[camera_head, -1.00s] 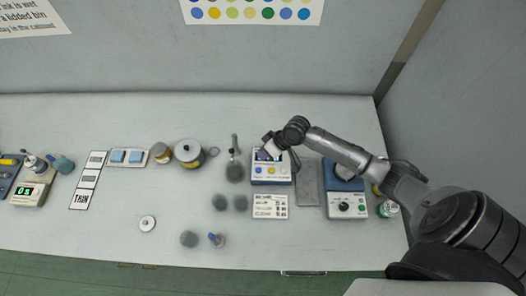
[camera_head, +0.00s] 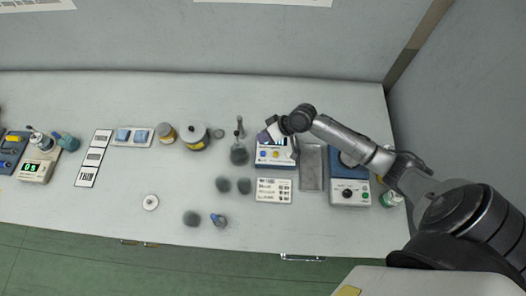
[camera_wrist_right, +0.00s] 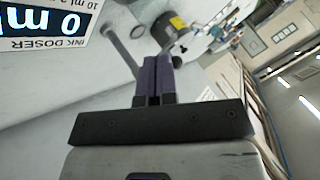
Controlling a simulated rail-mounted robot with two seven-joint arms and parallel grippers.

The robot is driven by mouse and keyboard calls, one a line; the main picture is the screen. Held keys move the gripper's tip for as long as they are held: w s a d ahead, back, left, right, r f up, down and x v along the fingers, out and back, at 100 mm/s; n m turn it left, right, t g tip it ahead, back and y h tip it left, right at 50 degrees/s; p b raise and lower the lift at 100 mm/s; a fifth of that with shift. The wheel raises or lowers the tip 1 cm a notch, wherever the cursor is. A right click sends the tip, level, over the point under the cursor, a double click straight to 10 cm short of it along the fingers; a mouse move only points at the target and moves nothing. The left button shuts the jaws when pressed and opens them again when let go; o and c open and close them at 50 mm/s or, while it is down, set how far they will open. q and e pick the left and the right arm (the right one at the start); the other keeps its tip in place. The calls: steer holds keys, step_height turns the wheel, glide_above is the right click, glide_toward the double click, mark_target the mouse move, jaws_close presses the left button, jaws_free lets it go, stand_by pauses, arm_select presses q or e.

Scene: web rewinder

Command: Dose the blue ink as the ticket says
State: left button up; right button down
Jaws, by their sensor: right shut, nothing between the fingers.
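The ink doser (camera_head: 275,157) is a white and blue box with a lit display and coloured buttons on the bench. In the right wrist view its display (camera_wrist_right: 40,25) reads "0 ml", cut off at the left, above an "INK DOSER" label. My right gripper (camera_head: 266,135) is at the doser's upper left, its purple fingers shut and empty; they also show in the right wrist view (camera_wrist_right: 158,78). I cannot tell whether they touch the doser. A printed card (camera_head: 274,190) lies in front of the doser; its text is too small to read. My left gripper is out of view.
A grey tray (camera_head: 311,168) and a device with a dial (camera_head: 349,192) stand right. Tins (camera_head: 195,137) and a scale (camera_head: 38,167) are further left.

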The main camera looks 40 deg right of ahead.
steer(key=b, duration=0.6)
glide_above(263, 152)
step_height(263, 152, down, 6)
steer(key=shift+d, duration=0.15)
steer(key=shift+f+b, duration=0.4)
steer(key=shift+f, duration=0.6)
stand_by(0.7)
steer(key=shift+f, duration=0.1)
steer(key=shift+f, duration=0.35)
stand_by(0.3)
